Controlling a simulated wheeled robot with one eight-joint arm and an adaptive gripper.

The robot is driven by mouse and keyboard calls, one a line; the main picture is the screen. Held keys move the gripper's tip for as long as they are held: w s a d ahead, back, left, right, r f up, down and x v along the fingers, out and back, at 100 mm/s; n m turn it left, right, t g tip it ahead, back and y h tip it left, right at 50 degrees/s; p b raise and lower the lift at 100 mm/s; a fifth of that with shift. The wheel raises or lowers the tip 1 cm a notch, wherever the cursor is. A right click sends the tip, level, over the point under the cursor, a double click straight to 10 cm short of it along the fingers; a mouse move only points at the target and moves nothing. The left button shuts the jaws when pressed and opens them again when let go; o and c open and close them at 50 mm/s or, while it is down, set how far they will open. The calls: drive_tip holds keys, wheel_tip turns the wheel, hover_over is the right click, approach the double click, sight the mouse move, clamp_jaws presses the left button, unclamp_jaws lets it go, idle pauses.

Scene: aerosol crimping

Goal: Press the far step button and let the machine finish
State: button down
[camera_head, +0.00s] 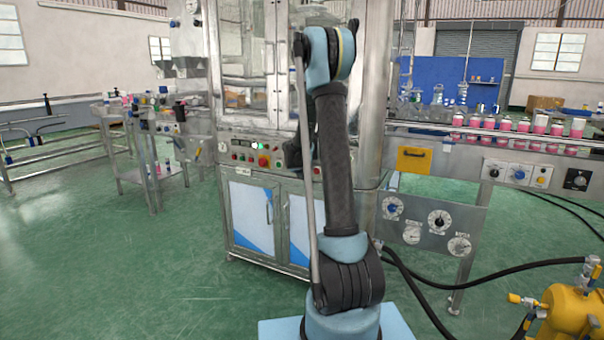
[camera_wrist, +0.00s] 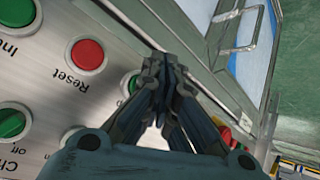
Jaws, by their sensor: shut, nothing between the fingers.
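The crimping machine (camera_head: 250,195) has a steel control panel (camera_head: 232,141) with several red and green buttons. In the wrist view a red button labelled Reset (camera_wrist: 87,54) lies left of my gripper (camera_wrist: 160,62). A green button (camera_wrist: 131,84) is partly hidden by the left finger. Another green knob (camera_wrist: 10,123) with an "off" mark lies at the left edge, and a green one (camera_wrist: 15,10) at the top left. My gripper is shut and empty, its fingertips over the panel near its edge. I cannot tell whether they touch it. No step label is readable.
A conveyor with pink cans (camera_head: 505,125) stands right of the machine. A yellow tank (camera_head: 570,315) and black hoses lie at the lower right. A steel trolley (camera_head: 150,150) stands at the left. A door handle (camera_wrist: 238,32) is close to my gripper. Green floor is open at the left.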

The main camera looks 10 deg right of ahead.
drive_tip(key=shift+s, duration=0.1)
drive_tip(key=s+a, duration=0.1)
drive_tip(key=s, duration=0.1)
drive_tip(key=s+a, duration=0.2)
idle(0.7)
idle(0.6)
drive_tip(key=s+d+r+g+y, duration=0.1)
drive_tip(key=s+r+g, duration=0.15)
drive_tip(key=s, duration=1.05)
drive_tip(key=s+d+r+g, duration=0.1)
drive_tip(key=s+r, duration=0.2)
drive_tip(key=s, duration=1)
drive_tip(key=s+a+f+g+y, duration=0.1)
drive_tip(key=s+f, duration=0.2)
drive_tip(key=s, duration=1.1)
drive_tip(key=s+f+g+y, duration=0.1)
drive_tip(key=s+f, duration=0.3)
drive_tip(key=s, duration=1)
drive_tip(key=shift+a+f+g, duration=0.3)
drive_tip(key=shift+a+g, duration=0.05)
drive_tip(key=shift+g, duration=0.3)
